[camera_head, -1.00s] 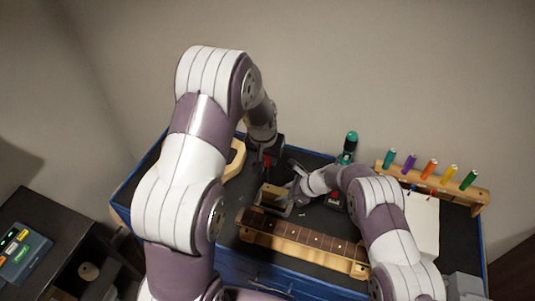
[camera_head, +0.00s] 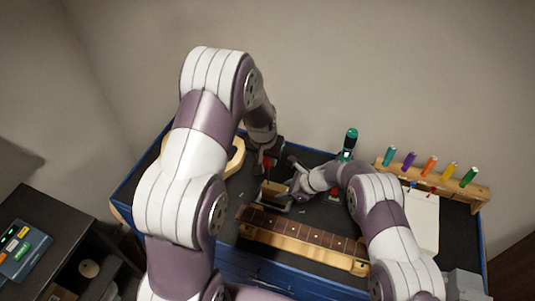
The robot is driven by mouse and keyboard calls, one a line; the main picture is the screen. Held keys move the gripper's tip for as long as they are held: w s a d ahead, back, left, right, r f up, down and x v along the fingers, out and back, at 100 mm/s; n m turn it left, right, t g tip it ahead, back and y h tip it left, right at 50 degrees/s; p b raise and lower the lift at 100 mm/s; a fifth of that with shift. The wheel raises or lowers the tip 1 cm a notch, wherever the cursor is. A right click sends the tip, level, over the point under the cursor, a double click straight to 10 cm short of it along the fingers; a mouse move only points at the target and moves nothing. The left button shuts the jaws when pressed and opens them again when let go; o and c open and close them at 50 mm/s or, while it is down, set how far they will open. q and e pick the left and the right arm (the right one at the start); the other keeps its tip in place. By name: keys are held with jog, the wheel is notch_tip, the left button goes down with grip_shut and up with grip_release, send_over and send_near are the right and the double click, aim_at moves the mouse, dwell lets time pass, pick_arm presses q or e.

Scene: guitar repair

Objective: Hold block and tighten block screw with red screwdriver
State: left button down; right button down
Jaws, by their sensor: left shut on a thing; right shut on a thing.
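My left gripper (camera_head: 270,154) is above the work surface and shut on the red screwdriver (camera_head: 266,164), which points down over the block. The screwdriver's tip is too small to make out, so I cannot tell whether it touches the screw. The light wooden block (camera_head: 273,188) sits below it on the dark bench top, behind the guitar neck. My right gripper (camera_head: 295,191) comes from the right and is shut on the block at its right side. The gripper's fingers are small and partly hidden. The block screw cannot be made out.
A guitar neck (camera_head: 300,237) lies along the front of the bench. A green and black power driver (camera_head: 349,145) stands behind my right arm. A wooden rack (camera_head: 440,187) with several coloured screwdrivers is at the right, beside a white sheet (camera_head: 425,215). A yellowish curved piece (camera_head: 237,158) lies behind my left arm.

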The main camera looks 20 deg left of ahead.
pick_arm(q)
jog(key=n+y, duration=0.1)
jog(key=n, duration=0.5)
jog(key=shift+w+d+g, duration=0.1)
jog(key=shift+d+g, duration=0.05)
jog(key=shift+g, duration=0.15)
jog(key=n+g+y, duration=0.1)
jog(key=n, duration=0.5)
jog(key=shift+f, duration=0.35)
dwell(0.8)
